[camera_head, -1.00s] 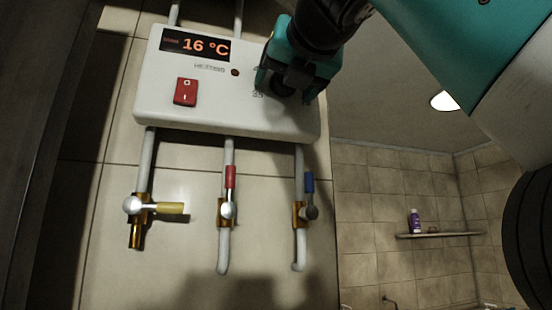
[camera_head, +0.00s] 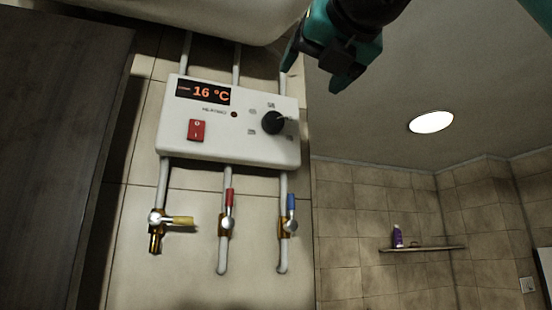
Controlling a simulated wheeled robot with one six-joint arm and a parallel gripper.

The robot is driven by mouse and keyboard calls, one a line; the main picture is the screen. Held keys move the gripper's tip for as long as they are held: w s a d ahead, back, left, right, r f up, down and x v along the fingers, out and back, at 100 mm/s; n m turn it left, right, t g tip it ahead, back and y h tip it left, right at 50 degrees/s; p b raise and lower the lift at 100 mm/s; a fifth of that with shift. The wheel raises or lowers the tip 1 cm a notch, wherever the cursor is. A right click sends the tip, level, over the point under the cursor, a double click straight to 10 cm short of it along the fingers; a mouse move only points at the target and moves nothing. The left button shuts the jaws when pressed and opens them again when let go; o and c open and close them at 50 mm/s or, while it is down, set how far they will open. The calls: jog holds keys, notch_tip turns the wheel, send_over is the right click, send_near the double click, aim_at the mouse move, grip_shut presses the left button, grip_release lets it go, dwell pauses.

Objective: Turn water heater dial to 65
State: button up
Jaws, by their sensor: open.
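The white water heater control box (camera_head: 225,144) is on the tiled wall, left of centre. Its display (camera_head: 203,93) reads 16 °C. The black dial (camera_head: 272,122) is on the right part of its face, with a light pointer mark toward the right. Small printed marks surround it, too blurred to read surely. A red rocker switch (camera_head: 197,130) is at the lower left of the face. My teal and black gripper (camera_head: 315,72) is open and empty, above and right of the dial, apart from it and from the box.
Pipes run below the box to a yellow-handled valve (camera_head: 180,220), a red-handled valve (camera_head: 229,200) and a blue-handled valve (camera_head: 291,204). A large white vessel (camera_head: 210,15) hangs above. A dark panel (camera_head: 60,160) fills the left. A shelf (camera_head: 425,249) with a purple bottle (camera_head: 397,237) is far right.

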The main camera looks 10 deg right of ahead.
jog(key=shift+s, duration=0.35)
dwell(0.3)
jog(key=w+a+f+n+g+y+b, duration=0.15)
jog(key=w+a+f+n, duration=0.3)
jog(key=f+n, duration=0.5)
jog(key=w+a+f+n+g+b, duration=0.1)
jog(key=w+a+f+n+b, duration=0.35)
jog(key=n, duration=0.85)
notch_tip(320, 180, down, 14)
jog(key=w+d+n+g, duration=0.2)
jog(key=d+n+g, duration=0.1)
jog(key=n, duration=0.3)
jog(key=s+d+f+n+g+h+b, duration=0.1)
jog(key=s+d+f+n+g, duration=0.15)
jog(key=f, duration=0.55)
jog(key=s+d+f+n+g+b, duration=0.1)
jog(key=s+d+f+n+g, duration=0.2)
jog(key=f, duration=0.6)
jog(key=s+d+f+n+g+h+b, duration=0.15)
jog(key=f+n, duration=0.25)
jog(key=f, duration=0.4)
jog(key=s+d+f+n+g, duration=0.1)
jog(key=s+f+n+g, duration=0.1)
jog(key=s+f, duration=0.4)
jog(key=s+d+f+n+g+y, duration=0.1)
jog(key=s+d+f+n+g, duration=0.1)
jog(key=s+f, duration=0.5)
jog(key=shift+s+d+f+n+g+b, duration=0.2)
jog(key=shift+s+n+g+b, duration=0.3)
jog(key=shift+s, duration=0.35)
